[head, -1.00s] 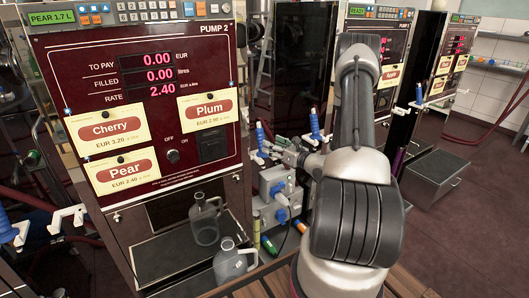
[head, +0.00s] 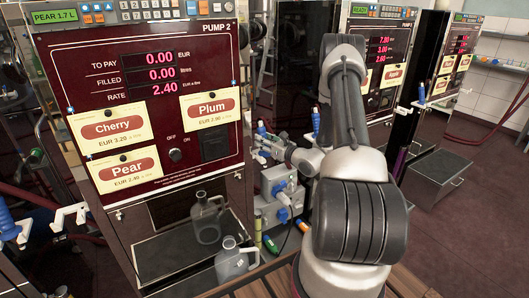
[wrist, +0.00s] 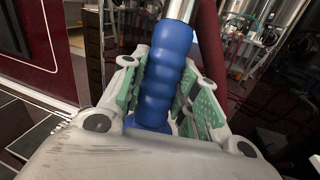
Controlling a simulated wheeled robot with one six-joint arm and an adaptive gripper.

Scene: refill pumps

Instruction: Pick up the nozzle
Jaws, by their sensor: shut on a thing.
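The nozzle has a ribbed blue grip (wrist: 161,88) and a shiny metal tube at its upper end. In the wrist view it stands between the green-padded fingers of my gripper (wrist: 163,96), which are shut on the grip. In the head view my gripper (head: 266,147) is at the right side of pump 2 (head: 140,110), and a small part of the blue nozzle (head: 261,130) shows at its fingers. The nozzle's lower end is hidden by the gripper body in the wrist view.
A jug (head: 233,263) stands before pump 2, mirrored in its steel front. Another blue nozzle (head: 8,224) hangs on a white hook at the left edge. A grey box with blue fittings (head: 281,196) is below my gripper. More pumps (head: 383,60) stand at the right.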

